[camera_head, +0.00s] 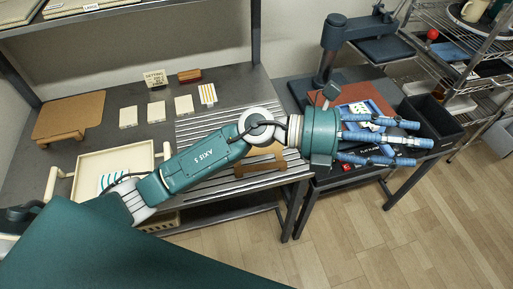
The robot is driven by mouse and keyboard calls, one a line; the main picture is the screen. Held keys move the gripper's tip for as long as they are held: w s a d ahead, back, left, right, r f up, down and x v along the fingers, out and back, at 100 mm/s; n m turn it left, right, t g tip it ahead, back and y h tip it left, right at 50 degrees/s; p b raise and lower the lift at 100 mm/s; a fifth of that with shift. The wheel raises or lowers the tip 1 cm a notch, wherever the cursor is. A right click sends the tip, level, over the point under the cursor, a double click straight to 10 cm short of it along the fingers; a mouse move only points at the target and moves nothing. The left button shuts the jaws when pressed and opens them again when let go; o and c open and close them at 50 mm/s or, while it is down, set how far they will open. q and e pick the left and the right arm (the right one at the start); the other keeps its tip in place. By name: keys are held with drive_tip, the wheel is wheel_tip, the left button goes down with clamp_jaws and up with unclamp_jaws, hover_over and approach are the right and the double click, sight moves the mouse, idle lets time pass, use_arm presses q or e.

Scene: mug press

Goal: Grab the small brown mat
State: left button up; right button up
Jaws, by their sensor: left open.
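A red-brown mat (366,91) lies flat on the dark table at the right, beside the press. A blue-and-white tray with small pieces (358,112) partly covers it, and my gripper hides its front part. A larger tan-brown board (68,117) lies at the far left of the long table. My left gripper (408,143) has blue fingers spread apart. It is empty, above the right table's front edge and pointing right. I cannot tell its exact height. My right gripper is not in view.
A dark press (328,66) stands behind the mat. A black bin (428,117) and a wire shelf (462,48) are at the right. A cream tray (98,160) and several pale blocks sit on the left table. The wooden floor is clear.

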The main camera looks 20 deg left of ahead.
use_arm(q)
wheel_tip(320, 180, down, 7)
drive_tip(key=m+g+y, duration=0.3)
drive_tip(key=m+y, duration=0.3)
drive_tip(key=y, duration=1.3)
hover_over(261, 164)
wheel_tip(261, 164, down, 14)
drive_tip(key=shift+t, duration=0.3)
drive_tip(key=f, duration=0.1)
drive_tip(key=f+p, duration=0.1)
drive_tip(key=f, duration=0.2)
drive_tip(key=shift+w+a+f+p, duration=0.2)
drive_tip(key=shift+a+f+p, duration=0.1)
drive_tip(key=shift+f, duration=0.05)
drive_tip(key=shift+s+d+f+p, duration=0.1)
drive_tip(key=shift+f+p, duration=0.35)
drive_tip(key=shift+f, duration=0.1)
wheel_tip(261, 164, down, 4)
drive_tip(key=shift+s+d+r+p, duration=0.1)
drive_tip(key=shift+d+r+p, duration=0.1)
drive_tip(key=shift+p, duration=0.65)
drive_tip(key=shift+f, duration=0.45)
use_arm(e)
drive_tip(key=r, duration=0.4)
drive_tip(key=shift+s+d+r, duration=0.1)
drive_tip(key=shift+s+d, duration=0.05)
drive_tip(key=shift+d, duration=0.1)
use_arm(q)
drive_tip(key=shift+c, duration=0.5)
